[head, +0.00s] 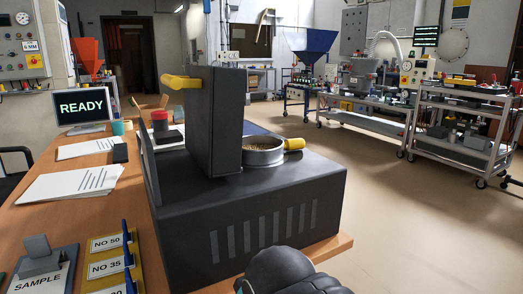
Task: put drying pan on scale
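A round metal pan (263,154) with a yellow handle (294,144) sits on top of a dark grey box-shaped unit (260,205). It holds brown grainy material, and its handle points right. A tall dark upright panel (213,120) with a yellow bar handle (182,82) stands just left of the pan and hides a little of its left side. I cannot clearly identify a scale. A dark rounded part of my arm shows at the bottom edge, well in front of the pan; the fingers of my gripper are not visible.
The wooden table (92,195) bears papers (75,182), a monitor reading READY (82,107), a red-topped item (160,120), a sample clipboard (42,270) and a yellow numbered rack (110,255). Carts (462,135) stand at back right. The floor (400,220) right of the table is clear.

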